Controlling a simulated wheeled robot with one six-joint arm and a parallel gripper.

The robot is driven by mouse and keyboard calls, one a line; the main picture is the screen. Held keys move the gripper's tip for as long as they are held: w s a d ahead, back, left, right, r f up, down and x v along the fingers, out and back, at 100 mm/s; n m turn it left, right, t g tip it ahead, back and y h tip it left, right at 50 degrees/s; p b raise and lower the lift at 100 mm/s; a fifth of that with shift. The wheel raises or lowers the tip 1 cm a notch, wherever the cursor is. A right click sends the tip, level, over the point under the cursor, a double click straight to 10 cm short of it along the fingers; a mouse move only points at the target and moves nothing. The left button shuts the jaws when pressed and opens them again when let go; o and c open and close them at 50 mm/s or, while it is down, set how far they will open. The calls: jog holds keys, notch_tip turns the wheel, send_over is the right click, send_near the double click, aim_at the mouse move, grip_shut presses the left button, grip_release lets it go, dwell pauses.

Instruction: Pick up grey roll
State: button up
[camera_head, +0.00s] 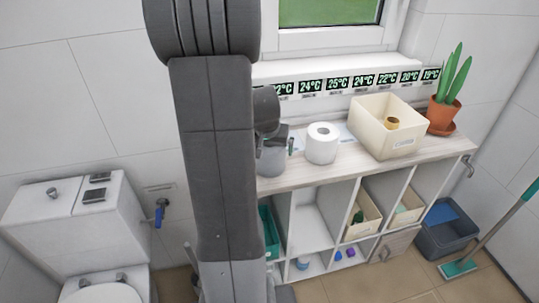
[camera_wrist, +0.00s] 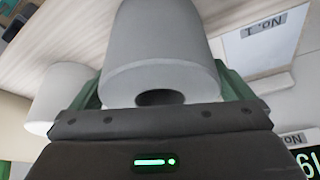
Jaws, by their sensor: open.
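The grey roll (camera_head: 271,160) stands upright on the wooden top of the shelf unit, partly hidden behind my arm in the head view. In the wrist view the grey roll (camera_wrist: 162,45) fills the upper middle, its dark core hole facing my gripper. My gripper (camera_wrist: 163,88) is open, with one green finger showing at each side of the roll. The fingertips are hidden, and I cannot tell whether the fingers touch it. In the head view a dark green finger (camera_head: 291,146) shows just right of the roll.
A white paper roll (camera_head: 322,142) stands close to the right; it also shows in the wrist view (camera_wrist: 58,97). A cream box (camera_head: 369,135) and a potted plant (camera_head: 442,115) are further right. The wall with temperature labels (camera_head: 364,81) is behind. A toilet (camera_head: 85,225) stands left.

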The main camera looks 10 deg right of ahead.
jog(key=c, duration=0.9)
